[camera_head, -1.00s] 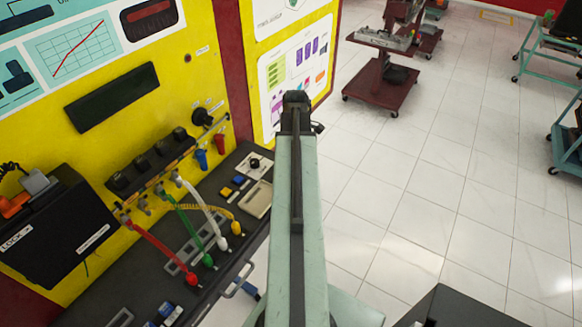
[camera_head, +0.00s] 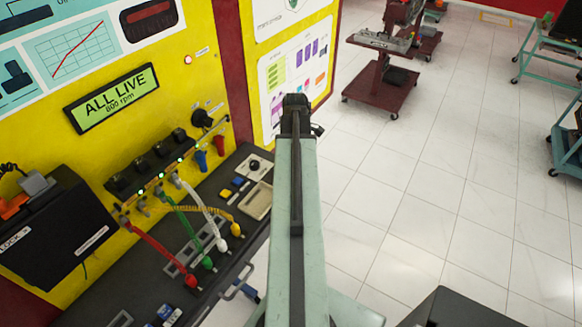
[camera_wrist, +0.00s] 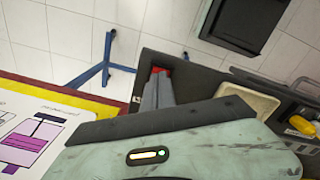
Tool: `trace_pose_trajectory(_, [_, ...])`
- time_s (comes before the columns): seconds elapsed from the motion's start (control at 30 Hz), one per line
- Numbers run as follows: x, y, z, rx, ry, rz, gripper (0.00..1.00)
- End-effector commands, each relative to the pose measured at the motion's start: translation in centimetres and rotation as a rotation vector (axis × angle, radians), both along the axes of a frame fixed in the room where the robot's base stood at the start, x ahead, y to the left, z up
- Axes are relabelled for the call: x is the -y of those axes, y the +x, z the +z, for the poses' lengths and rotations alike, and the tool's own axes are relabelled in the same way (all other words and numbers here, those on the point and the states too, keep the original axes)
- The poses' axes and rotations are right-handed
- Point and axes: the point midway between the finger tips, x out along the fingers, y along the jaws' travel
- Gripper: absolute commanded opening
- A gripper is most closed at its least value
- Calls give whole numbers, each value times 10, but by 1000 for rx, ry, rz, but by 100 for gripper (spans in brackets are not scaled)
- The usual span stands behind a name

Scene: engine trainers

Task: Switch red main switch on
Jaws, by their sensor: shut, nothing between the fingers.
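In the wrist view my gripper (camera_wrist: 158,92) shows as grey fingers close together, with nothing seen between them. Its tips are at a small red part (camera_wrist: 160,70) by the corner of the dark bench. This looks like the red main switch, but it is mostly hidden, so I cannot tell its position or whether I touch it. In the head view my arm covers that spot, and neither the switch nor my fingers show. The display (camera_head: 110,97) on the yellow panel is lit and reads "ALL LIVE 800 rpm".
Red, green, white and yellow leads (camera_head: 160,248) run from the panel's lit sockets to the bench (camera_head: 110,292). A black box (camera_head: 45,232) marked LOCK hangs at left. A dark red trolley (camera_head: 381,84) stands beyond.

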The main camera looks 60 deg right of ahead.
Motion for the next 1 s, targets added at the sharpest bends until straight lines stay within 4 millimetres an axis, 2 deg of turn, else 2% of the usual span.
trace_pose_trajectory(0.03, [0, 0, 10, 0, 0, 0, 0])
trace_pose_trajectory(0.1, [0, 0, 17, 0, 0, 0, 0])
trace_pose_trajectory(0.6, [0, 0, 63, 0, 0, 0, 0])
trace_pose_trajectory(1.0, [0, 0, 63, 0, 0, 0, 0])
